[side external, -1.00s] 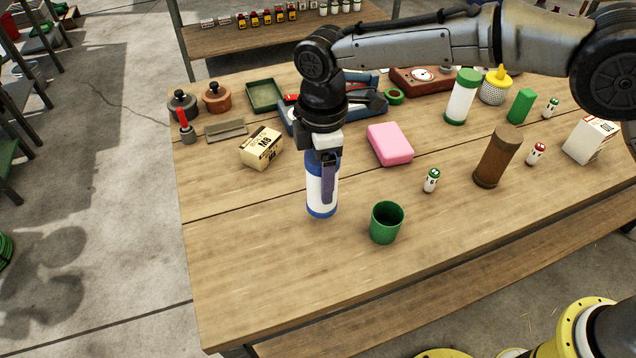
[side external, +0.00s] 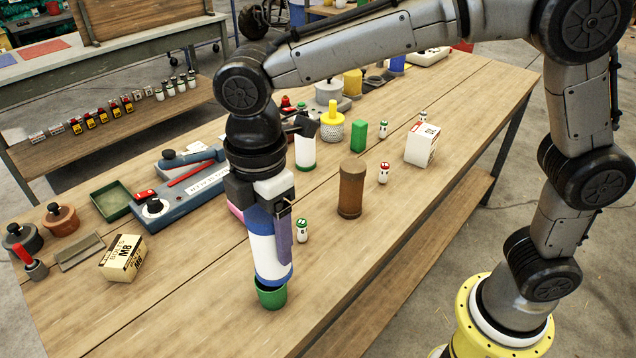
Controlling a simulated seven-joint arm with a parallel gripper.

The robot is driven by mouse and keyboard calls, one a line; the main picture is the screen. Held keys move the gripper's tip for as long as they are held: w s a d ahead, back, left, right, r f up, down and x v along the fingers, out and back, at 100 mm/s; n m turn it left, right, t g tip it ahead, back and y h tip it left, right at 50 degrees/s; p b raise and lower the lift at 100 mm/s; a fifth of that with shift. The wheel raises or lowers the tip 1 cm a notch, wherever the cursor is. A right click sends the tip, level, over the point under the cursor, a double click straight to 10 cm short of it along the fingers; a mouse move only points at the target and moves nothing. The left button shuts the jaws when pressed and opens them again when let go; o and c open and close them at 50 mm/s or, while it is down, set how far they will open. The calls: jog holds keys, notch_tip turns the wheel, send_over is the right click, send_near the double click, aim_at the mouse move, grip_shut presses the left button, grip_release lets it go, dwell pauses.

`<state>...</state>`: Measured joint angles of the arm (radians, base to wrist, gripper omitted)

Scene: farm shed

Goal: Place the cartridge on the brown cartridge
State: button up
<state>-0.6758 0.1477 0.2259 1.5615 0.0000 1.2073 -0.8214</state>
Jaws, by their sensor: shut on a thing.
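My gripper (side external: 272,215) is shut on a white cartridge (side external: 266,245) with blue ends, held upright at the front of the bench. The cartridge's lower end covers part of the green cup (side external: 272,295); it looks raised off the bench, but I cannot tell its exact height. The brown cartridge (side external: 351,190) stands upright on the bench to the right of my gripper, apart from it, with its top clear.
A small green-capped bottle (side external: 302,230) stands between the held cartridge and the brown one. A red-capped bottle (side external: 384,172) and white box (side external: 422,145) stand beyond. A green-ended cartridge (side external: 305,152) and pink block (side external: 235,209) are partly hidden behind my arm.

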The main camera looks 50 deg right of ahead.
jog(key=shift+s+d+n, duration=0.25)
jog(key=shift+s+n, duration=0.05)
jog(key=s+d+r+m, duration=0.1)
jog(key=s+d+r, duration=0.1)
jog(key=d+r, duration=0.5)
jog(key=s+d+r, duration=0.2)
jog(key=d, duration=0.9)
jog(key=s+d+r+m, duration=0.1)
jog(key=s+d+r, duration=0.1)
jog(key=d+r, duration=0.5)
jog(key=w+d+f, duration=0.1)
jog(key=w+f, duration=0.3)
jog(key=w+d+f, duration=0.1)
jog(key=w+f, duration=0.4)
jog(key=w+d+f, duration=0.1)
jog(key=w+f, duration=0.3)
jog(key=f, duration=0.1)
jog(key=shift+w+d+f, duration=0.15)
jog(key=shift+w+d, duration=0.15)
jog(key=shift+w, duration=0.05)
jog(key=shift+f, duration=0.45)
jog(key=shift+f, duration=0.15)
